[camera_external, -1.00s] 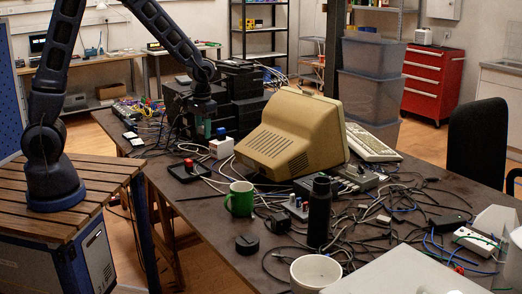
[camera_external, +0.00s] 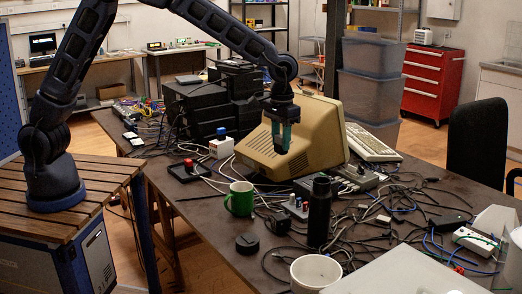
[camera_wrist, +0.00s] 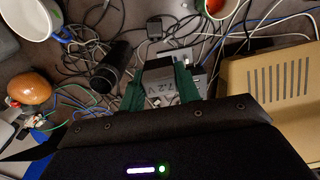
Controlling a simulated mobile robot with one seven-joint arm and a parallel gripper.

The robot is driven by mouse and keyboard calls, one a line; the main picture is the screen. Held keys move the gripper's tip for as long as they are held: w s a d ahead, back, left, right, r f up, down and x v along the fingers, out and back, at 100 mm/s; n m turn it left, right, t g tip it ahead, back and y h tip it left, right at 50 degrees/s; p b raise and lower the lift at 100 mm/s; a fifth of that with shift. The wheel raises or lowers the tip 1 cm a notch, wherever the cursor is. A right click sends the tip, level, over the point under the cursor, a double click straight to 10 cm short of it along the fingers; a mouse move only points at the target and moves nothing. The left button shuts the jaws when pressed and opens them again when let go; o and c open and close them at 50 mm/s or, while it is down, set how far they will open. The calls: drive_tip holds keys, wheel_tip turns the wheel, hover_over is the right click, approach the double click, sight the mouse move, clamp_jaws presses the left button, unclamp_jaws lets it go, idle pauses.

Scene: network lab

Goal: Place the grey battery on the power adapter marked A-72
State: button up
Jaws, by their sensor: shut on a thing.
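My gripper (camera_external: 283,133) is raised over the table, in front of the beige monitor. In the wrist view its green fingers (camera_wrist: 161,90) are shut on the grey battery (camera_wrist: 164,72), which has a "7.2 V" marking. In the external view the battery (camera_external: 284,147) shows as a small dark block below the fingers, clear of the table. A small black adapter (camera_external: 278,222) lies beside the green mug, and another black block (camera_external: 447,223) lies at the right among cables. I cannot read A-72 on either.
The beige monitor (camera_external: 296,135) stands close to my gripper. A black bottle (camera_external: 319,212), green mug (camera_external: 240,198) and white mug (camera_external: 315,271) stand in front. Grey boxes with knobs (camera_external: 357,178) lie beside the monitor. Loose cables cover much of the table; its front left is clearer.

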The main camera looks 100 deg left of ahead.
drive_tip(key=shift+w+d, duration=0.4)
drive_tip(key=shift+d, duration=0.05)
drive_tip(key=shift+d+f, duration=0.1)
drive_tip(key=shift+f, duration=0.15)
wheel_tip(320, 180, down, 19)
drive_tip(key=shift+f, duration=0.15)
drive_tip(key=shift+f, duration=0.15)
drive_tip(key=o, duration=1)
